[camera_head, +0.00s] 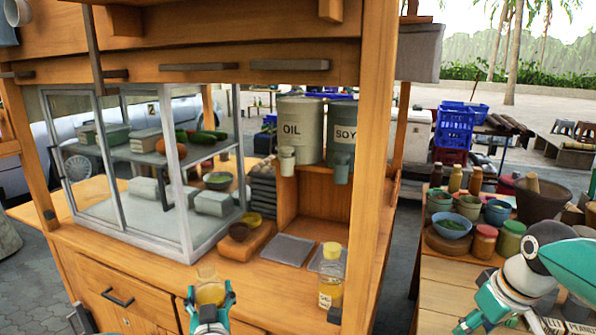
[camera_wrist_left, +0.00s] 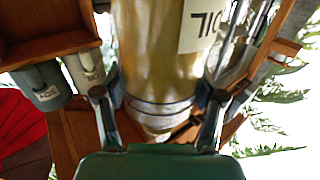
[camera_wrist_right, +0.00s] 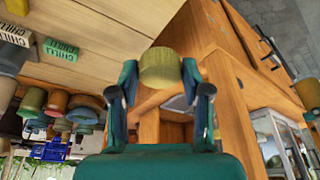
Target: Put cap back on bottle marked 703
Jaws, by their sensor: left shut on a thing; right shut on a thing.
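My left gripper (camera_head: 208,302) is shut on a clear bottle (camera_head: 209,285) of yellow liquid, held up in front of the cabinet; no cap shows on its top. In the left wrist view the bottle (camera_wrist_left: 158,45) fills the space between the fingers; its partly visible label (camera_wrist_left: 200,30) reads like "71C", possibly "OIL" upside down. My right gripper (camera_wrist_right: 160,95) is shut on a round yellowish cap (camera_wrist_right: 160,69), over the right-hand table. The cap does not show clearly in the head view. A similar bottle (camera_head: 330,278) with a yellow cap stands on the counter.
Large OIL (camera_head: 298,128) and SOY (camera_head: 342,130) cans stand on a shelf. A glass case (camera_head: 185,205) is at left. The right table holds bowls (camera_head: 453,224), jars (camera_head: 510,238) and a mortar (camera_head: 541,200). A wooden post (camera_head: 366,180) stands between the two arms.

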